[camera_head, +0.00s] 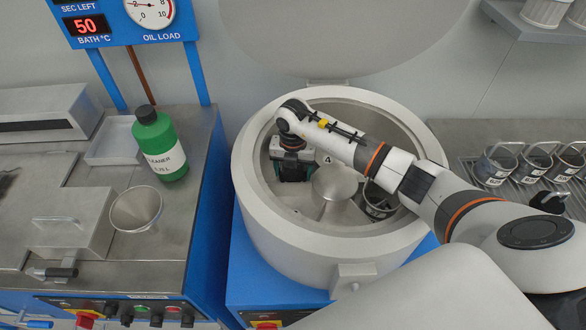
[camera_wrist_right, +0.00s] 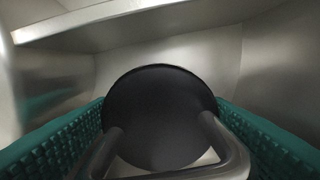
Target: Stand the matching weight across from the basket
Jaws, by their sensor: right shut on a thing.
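My right gripper (camera_head: 293,170) reaches down into the open round drum (camera_head: 258,225), left of its central hub (camera_head: 335,182). In the right wrist view its green ribbed pads stand on both sides of a dark round weight with a bar handle (camera_wrist_right: 160,115), and it is shut on this weight. In the head view the gripper mostly hides the weight. A labelled metal basket (camera_head: 378,203) stands in the drum on the other side of the hub, partly behind my right arm. I cannot tell whether the weight touches the drum floor. My left gripper is not in view.
Several labelled metal containers (camera_head: 493,168) stand on a rack at the right. A green bottle (camera_head: 160,145) and a metal cup (camera_head: 136,210) stand on the left bench. The drum's raised lid (camera_head: 340,40) is behind it; its wall surrounds my gripper.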

